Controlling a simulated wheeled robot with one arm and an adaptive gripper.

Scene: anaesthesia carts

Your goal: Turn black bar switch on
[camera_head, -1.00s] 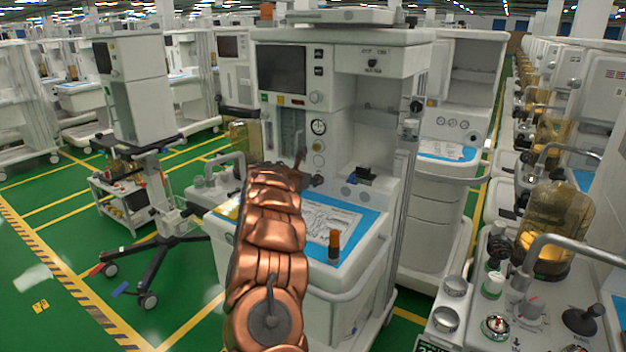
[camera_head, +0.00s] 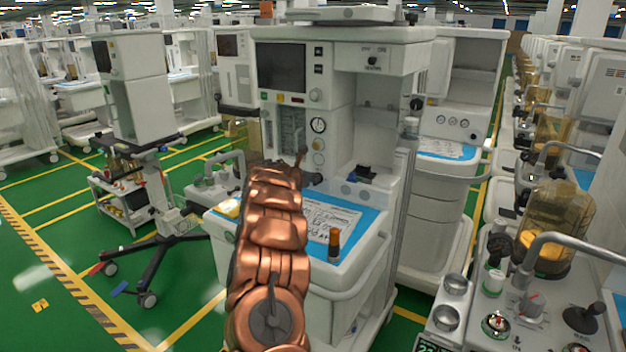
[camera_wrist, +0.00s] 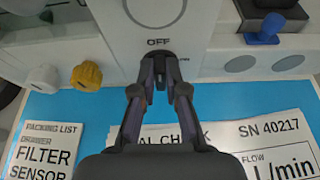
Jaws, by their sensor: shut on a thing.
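In the wrist view, my gripper (camera_wrist: 159,88) reaches up to the white panel of the anaesthesia cart. Its two dark fingers are closed in on the black bar switch (camera_wrist: 157,64) from both sides. The fingertips cover most of the switch, so its exact angle is hard to tell. The word OFF is printed on the panel just above it, and a smaller label to its right is partly covered. In the head view, the cart (camera_head: 345,125) stands in the middle, and my copper arm hides the switch.
A yellow knob (camera_wrist: 87,75) and a white knob (camera_wrist: 43,78) sit left of the switch. A blue clip-like part (camera_wrist: 264,28) is at the right. Printed papers lie on the blue worktop (camera_wrist: 60,110) below. An orange-capped bottle (camera_head: 334,243) stands on the worktop.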

